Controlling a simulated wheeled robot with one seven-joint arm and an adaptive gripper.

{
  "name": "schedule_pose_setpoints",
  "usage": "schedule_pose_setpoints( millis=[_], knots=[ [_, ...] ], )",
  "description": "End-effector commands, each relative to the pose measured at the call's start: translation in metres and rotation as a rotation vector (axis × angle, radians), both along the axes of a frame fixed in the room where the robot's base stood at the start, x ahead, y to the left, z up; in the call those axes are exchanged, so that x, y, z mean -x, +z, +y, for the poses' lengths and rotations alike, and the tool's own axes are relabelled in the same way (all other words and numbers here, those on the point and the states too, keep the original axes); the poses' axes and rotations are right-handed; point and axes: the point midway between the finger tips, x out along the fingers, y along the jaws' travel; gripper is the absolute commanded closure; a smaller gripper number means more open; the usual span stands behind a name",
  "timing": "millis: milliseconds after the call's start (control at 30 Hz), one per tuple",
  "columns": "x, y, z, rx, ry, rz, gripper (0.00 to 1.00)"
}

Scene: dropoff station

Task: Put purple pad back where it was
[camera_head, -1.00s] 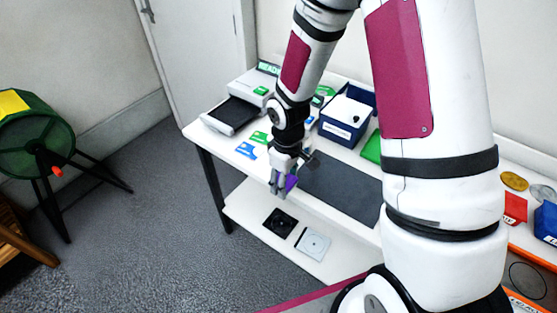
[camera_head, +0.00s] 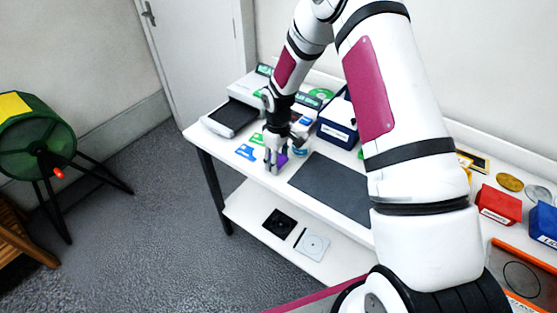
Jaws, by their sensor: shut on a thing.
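The purple pad (camera_head: 282,160) shows as a small purple patch at the fingers of my gripper (camera_head: 275,163). My gripper is shut on it, and the fingers hide part of it. The gripper points down over the white table (camera_head: 222,148), left of the dark grey mat (camera_head: 335,188). I cannot tell whether the pad touches the table top.
Blue and green cards (camera_head: 246,152) lie just left of my gripper. A device with a black top (camera_head: 232,117) stands behind them. A dark blue box (camera_head: 337,122) stands behind the mat. A lower shelf (camera_head: 255,205) holds a black and a white square item.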

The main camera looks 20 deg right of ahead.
Motion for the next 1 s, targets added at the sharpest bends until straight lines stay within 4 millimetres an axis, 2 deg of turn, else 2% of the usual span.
schedule_pose_setpoints(
  millis=[400,433,500,833,1000],
  knots=[
    [0.0,-0.006,0.0,0.0,0.001,0.0,0.96],
    [0.0,-0.006,0.0,0.0,0.001,0.0,0.47],
    [0.0,-0.005,0.0,0.0,0.001,0.0,0.31],
    [0.0,-0.004,0.0,-0.001,0.0,-0.001,0.31],
    [-0.002,0.01,0.0,0.0,-0.001,-0.004,0.31]
  ],
)
